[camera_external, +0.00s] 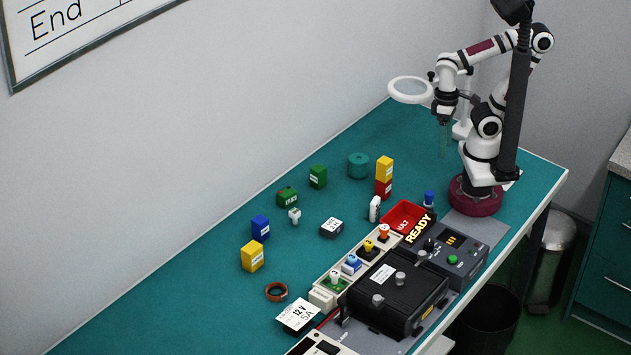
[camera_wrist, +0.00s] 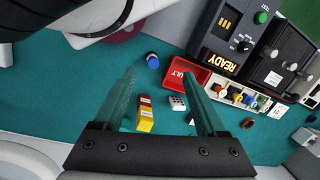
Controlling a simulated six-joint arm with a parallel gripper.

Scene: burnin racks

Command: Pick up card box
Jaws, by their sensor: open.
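My gripper (camera_external: 443,152) hangs above the far part of the teal table, fingers pointing down. In the wrist view my gripper (camera_wrist: 160,82) is open, with nothing held between its two teal fingers. No thing is plainly marked as the card box, and I cannot tell which it is.
A red tray (camera_external: 402,214), a black machine (camera_external: 400,297) and a READY control box (camera_external: 462,257) line the front edge. A teal round piece (camera_external: 358,165) and a brown ring (camera_external: 276,292) lie on the table. A ring lamp (camera_external: 410,90) stands near my arm.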

